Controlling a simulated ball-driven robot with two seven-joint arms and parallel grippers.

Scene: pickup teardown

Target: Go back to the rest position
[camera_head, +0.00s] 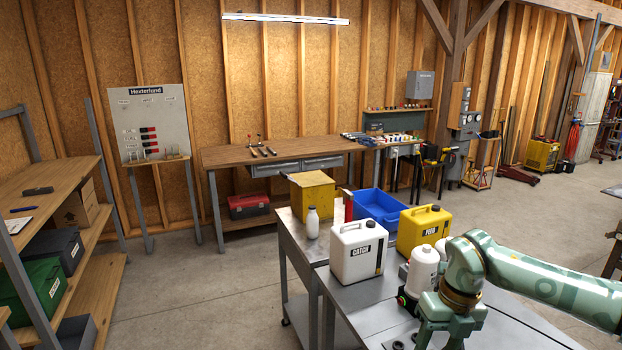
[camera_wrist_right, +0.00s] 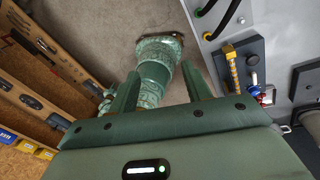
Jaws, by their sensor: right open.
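My right arm (camera_head: 545,277) comes in from the right over the near metal table and bends down at the wrist. Its lower end is cut off by the bottom edge of the head view. In the right wrist view my right gripper (camera_wrist_right: 160,72) has its two green fingers apart, with nothing held between them. Another green part of my own body shows beyond the fingers. My left gripper is in neither view.
A white CATCH jug (camera_head: 357,254), a yellow FOOD-like labelled jug (camera_head: 423,229) and a white bottle (camera_head: 421,272) stand close to my right arm. A blue bin (camera_head: 379,206) and yellow box (camera_head: 312,195) stand behind. Open floor (camera_head: 200,290) lies left, before a shelf (camera_head: 60,195).

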